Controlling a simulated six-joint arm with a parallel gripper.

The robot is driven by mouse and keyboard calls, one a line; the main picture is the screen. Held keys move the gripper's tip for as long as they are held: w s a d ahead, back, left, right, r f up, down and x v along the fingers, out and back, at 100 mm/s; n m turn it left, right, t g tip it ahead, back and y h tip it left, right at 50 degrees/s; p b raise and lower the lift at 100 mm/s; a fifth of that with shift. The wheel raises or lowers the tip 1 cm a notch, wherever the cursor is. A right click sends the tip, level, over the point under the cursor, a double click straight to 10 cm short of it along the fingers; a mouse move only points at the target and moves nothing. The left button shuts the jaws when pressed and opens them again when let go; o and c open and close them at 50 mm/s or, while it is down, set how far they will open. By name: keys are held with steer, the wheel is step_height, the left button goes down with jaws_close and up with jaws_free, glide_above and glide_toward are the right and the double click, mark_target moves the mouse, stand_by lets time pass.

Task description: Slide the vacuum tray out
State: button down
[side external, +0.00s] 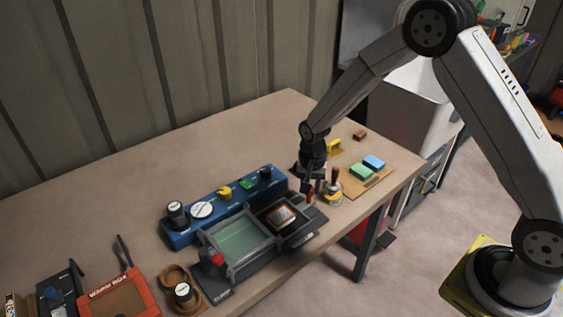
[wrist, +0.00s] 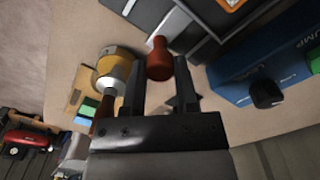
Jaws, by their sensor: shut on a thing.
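The vacuum tray (side external: 304,228) is a dark, flat tray at the right end of the grey vacuum box (side external: 235,272), which has a greenish window on top. An orange-rimmed piece (side external: 281,215) lies in the tray. A red handle (side external: 310,197) stands at the tray's far right side. My gripper (side external: 318,190) is low over that side. The tray (wrist: 205,22) shows at the top there. The fingers hide the handle's lower part in the side view.
A blue pump unit (side external: 180,238) with knobs stands behind the box. A brass, wood-handled tool (side external: 333,194) is close beside my gripper. A board (side external: 380,182) holds green and blue blocks. A red-orange box (side external: 118,297) is front left. The back of the bench is clear.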

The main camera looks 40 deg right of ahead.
steer(key=shift+c, duration=1.8)
jaws_free()
steer(key=shift+r, duration=3.95)
steer(key=shift+s+r, duration=0.2)
steer(key=shift+s, duration=0.15)
steer(key=s+r+n+t, duration=0.2)
steer(key=s+n, duration=0.7)
steer(key=s, duration=0.7)
steer(key=shift+s+d+r+t, duration=0.3)
steer(key=shift+s+d+r, duration=0.05)
steer(key=shift+r, duration=0.2)
